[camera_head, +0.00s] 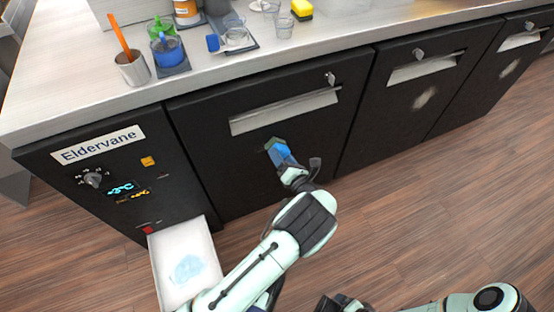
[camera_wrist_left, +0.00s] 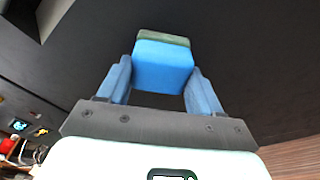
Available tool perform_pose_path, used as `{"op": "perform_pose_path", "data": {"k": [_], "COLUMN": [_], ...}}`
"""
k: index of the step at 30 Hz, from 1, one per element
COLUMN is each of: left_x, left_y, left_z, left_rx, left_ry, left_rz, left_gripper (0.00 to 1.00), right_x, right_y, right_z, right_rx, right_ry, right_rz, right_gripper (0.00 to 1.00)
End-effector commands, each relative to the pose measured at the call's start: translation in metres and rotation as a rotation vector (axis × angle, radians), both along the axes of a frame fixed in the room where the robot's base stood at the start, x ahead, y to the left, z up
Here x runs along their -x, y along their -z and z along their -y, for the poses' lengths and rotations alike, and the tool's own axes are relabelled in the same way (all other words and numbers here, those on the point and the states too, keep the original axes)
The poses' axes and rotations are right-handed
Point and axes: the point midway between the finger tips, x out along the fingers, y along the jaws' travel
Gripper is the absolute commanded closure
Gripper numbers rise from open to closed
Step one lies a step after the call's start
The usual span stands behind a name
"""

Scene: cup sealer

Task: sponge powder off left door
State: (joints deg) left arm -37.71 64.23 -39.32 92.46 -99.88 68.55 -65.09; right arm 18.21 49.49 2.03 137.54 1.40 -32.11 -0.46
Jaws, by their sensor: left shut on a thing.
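The left door (camera_head: 225,165) is a black panel with a pale slot handle near its top. My left gripper (camera_head: 284,158) is in front of its middle, shut on a blue sponge with a green pad. In the left wrist view the blue sponge (camera_wrist_left: 163,66) sits between the two blue fingers, its green side facing the dark panel. The sponge appears at or very near the door; exact contact cannot be told. No powder shows on the visible part of the left door; the patch behind the sponge is hidden. My right gripper (camera_head: 338,303) is partly visible at the bottom edge.
Pale powdery smudges show on the middle door (camera_head: 390,110) and the right door (camera_head: 490,75). An open white drawer (camera_head: 162,270) with a bluish patch juts out low at left.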

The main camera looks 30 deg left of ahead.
Motion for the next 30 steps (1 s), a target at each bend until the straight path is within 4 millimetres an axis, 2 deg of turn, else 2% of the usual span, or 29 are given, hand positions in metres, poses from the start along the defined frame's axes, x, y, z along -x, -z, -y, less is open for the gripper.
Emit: {"op": "perform_pose_path", "data": {"k": [8,18,26,30], "left_x": [0.000,0.020,0.028,0.036], "left_y": [-0.002,-0.004,-0.002,-0.003], "left_z": [0.002,-0.019,-0.027,-0.034], "left_rx": [-0.001,-0.003,-0.004,-0.005], "left_ry": [0.003,0.000,-0.002,-0.005], "left_rz": [0.001,0.000,0.001,-0.001], "left_gripper": [0.68,0.68,0.68,0.68], "right_x": [0.000,0.000,0.000,0.000], "right_y": [-0.007,-0.031,-0.036,-0.045], "right_z": [0.000,0.000,0.000,0.000], "right_rx": [0.000,0.000,0.000,0.000], "right_ry": [-0.001,0.000,0.000,0.000], "right_rz": [0.002,0.010,0.012,0.015], "right_gripper": [0.04,0.04,0.04,0.04]}}
